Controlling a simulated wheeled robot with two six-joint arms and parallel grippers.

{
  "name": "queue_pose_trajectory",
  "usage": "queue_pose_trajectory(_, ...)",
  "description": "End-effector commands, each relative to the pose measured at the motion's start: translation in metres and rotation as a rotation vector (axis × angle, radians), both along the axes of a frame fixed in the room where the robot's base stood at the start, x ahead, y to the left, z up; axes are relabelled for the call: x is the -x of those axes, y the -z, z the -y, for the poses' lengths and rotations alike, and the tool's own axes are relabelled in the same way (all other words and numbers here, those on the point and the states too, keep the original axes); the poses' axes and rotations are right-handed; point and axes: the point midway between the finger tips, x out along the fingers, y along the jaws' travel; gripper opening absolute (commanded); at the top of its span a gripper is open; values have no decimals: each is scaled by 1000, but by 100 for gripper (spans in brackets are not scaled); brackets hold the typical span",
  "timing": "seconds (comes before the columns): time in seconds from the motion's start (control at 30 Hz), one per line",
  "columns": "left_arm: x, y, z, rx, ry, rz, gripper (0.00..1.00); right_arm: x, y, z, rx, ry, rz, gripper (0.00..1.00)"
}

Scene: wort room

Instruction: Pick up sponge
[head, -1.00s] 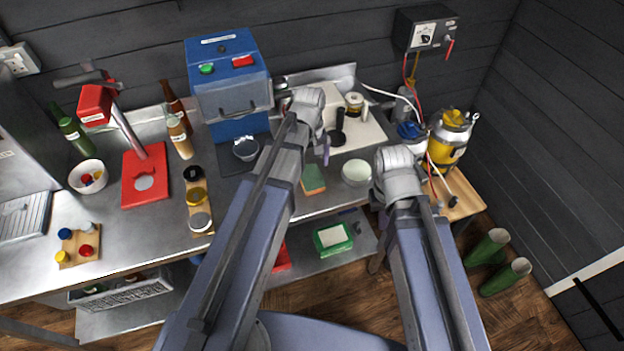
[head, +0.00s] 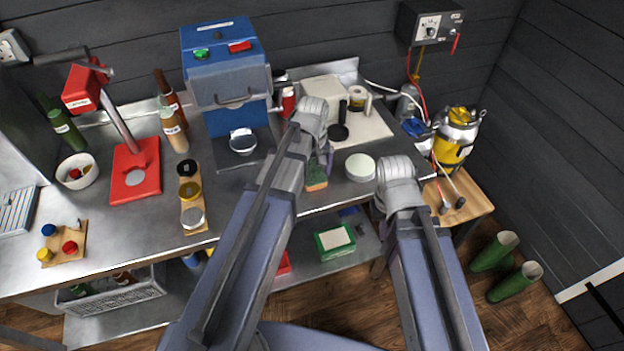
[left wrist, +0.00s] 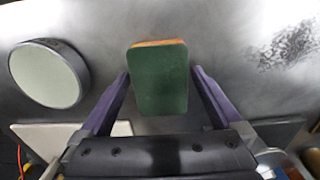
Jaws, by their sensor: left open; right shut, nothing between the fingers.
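The sponge (head: 316,178), green on top with an orange side, lies on the steel worktop (head: 232,190) near its front edge. In the left wrist view the sponge (left wrist: 160,85) lies between the two purple fingers of my left gripper (left wrist: 160,74), which is open. A gap shows on each side of it. In the head view my left gripper (head: 325,162) is mostly hidden by my arm, with purple finger parts beside the sponge. My right gripper is hidden behind my right arm.
A round pale-topped tub (head: 360,167) stands right of the sponge, also in the left wrist view (left wrist: 46,75). A wooden strip with jars (head: 194,218) is to the left.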

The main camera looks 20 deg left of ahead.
Motion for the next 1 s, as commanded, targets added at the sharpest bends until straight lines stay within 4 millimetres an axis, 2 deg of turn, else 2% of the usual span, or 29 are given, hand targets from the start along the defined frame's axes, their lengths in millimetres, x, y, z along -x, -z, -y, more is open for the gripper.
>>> queue_pose_trajectory(0.2,0,-1,0,0,0,0,98,0,-1,0,0,0,0,0)
queue_pose_trajectory(0.8,0,-1,0,0,0,0,30,0,-1,0,0,0,0,0)
queue_pose_trajectory(1.0,0,-1,0,0,0,0,28,0,-1,0,0,0,0,0)
